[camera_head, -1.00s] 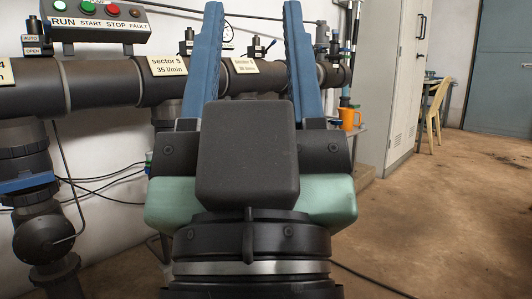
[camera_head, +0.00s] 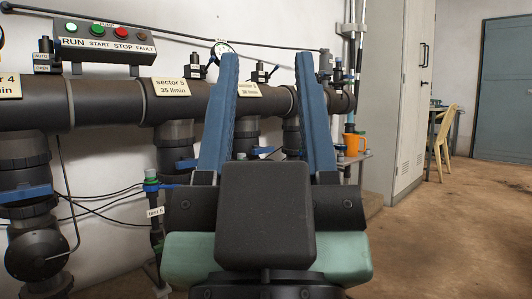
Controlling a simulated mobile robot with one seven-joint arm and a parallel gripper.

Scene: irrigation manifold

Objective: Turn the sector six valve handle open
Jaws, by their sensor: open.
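My gripper (camera_head: 267,58) is open and empty, its two blue fingers pointing up and away in front of the dark manifold pipe. Between the fingers shows a yellow label (camera_head: 249,90), partly covered by the left finger, whose sector number I cannot read clearly. Below that label, a blue valve handle (camera_head: 263,151) shows between the fingers on a dark down-pipe (camera_head: 246,133). It appears to be the sector six handle, partly hidden by my gripper. The gap between gripper and handle is hard to judge; no contact shows.
The sector 5 label (camera_head: 172,87) and its blue handle (camera_head: 186,163) are to the left; another blue handle (camera_head: 25,193) is at far left. A control box (camera_head: 105,42) stands above the pipe.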

